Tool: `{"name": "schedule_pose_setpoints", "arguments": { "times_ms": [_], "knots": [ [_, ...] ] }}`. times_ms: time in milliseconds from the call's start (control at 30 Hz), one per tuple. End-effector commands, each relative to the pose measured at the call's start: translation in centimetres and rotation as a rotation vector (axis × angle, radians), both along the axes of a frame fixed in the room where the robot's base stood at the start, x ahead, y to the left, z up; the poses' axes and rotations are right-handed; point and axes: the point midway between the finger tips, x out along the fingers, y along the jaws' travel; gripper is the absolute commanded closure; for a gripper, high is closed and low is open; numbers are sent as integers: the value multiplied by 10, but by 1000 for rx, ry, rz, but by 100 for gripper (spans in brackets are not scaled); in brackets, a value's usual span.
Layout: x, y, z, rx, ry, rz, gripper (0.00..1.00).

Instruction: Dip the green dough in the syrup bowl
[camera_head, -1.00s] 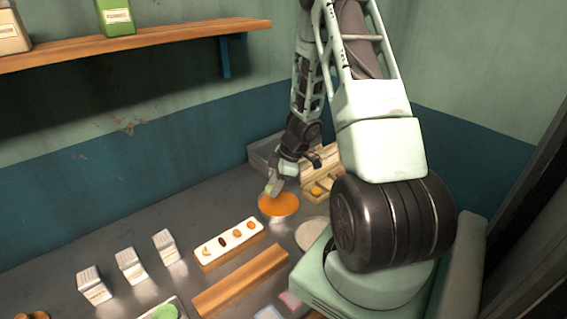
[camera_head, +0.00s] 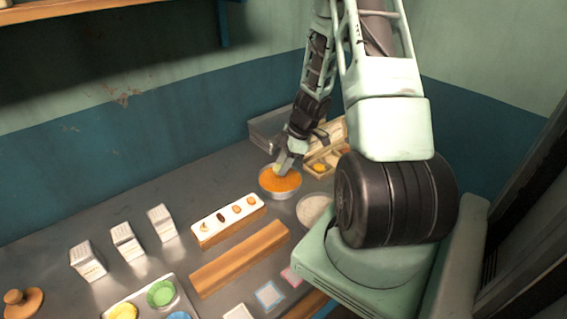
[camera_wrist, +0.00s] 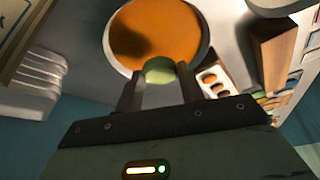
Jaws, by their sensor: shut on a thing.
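The syrup bowl (camera_head: 262,190) stands at the back of the counter, filled with smooth orange syrup (camera_head: 284,184). It also fills the upper middle of the wrist view (camera_wrist: 165,30). My gripper (camera_head: 284,165) reaches down over the bowl's far side. Its two fingers are shut on the green dough (camera_wrist: 160,70), a small pale green ball at the fingertips in the wrist view. The dough also shows at the fingertips in the head view (camera_head: 276,169). It overlaps the bowl's rim and syrup in the picture. I cannot tell whether it touches the syrup.
A pale bowl (camera_head: 313,211) stands right of the syrup bowl, and an open box (camera_head: 325,166) with yellow things behind it. A white-topped tray (camera_head: 228,222) and wooden block (camera_head: 240,259) lie in front. White cartons (camera_head: 124,242) and a tray of coloured bowls (camera_head: 143,302) stand left.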

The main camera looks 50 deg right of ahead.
Motion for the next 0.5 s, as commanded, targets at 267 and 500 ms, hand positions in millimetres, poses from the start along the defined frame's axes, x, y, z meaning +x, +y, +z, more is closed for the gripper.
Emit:
{"name": "schedule_pose_setpoints", "arguments": {
  "times_ms": [267,500],
  "knots": [
    [0,0,-24,1,1,-1,87],
    [0,0,-42,-1,1,-3,87]
  ]
}}
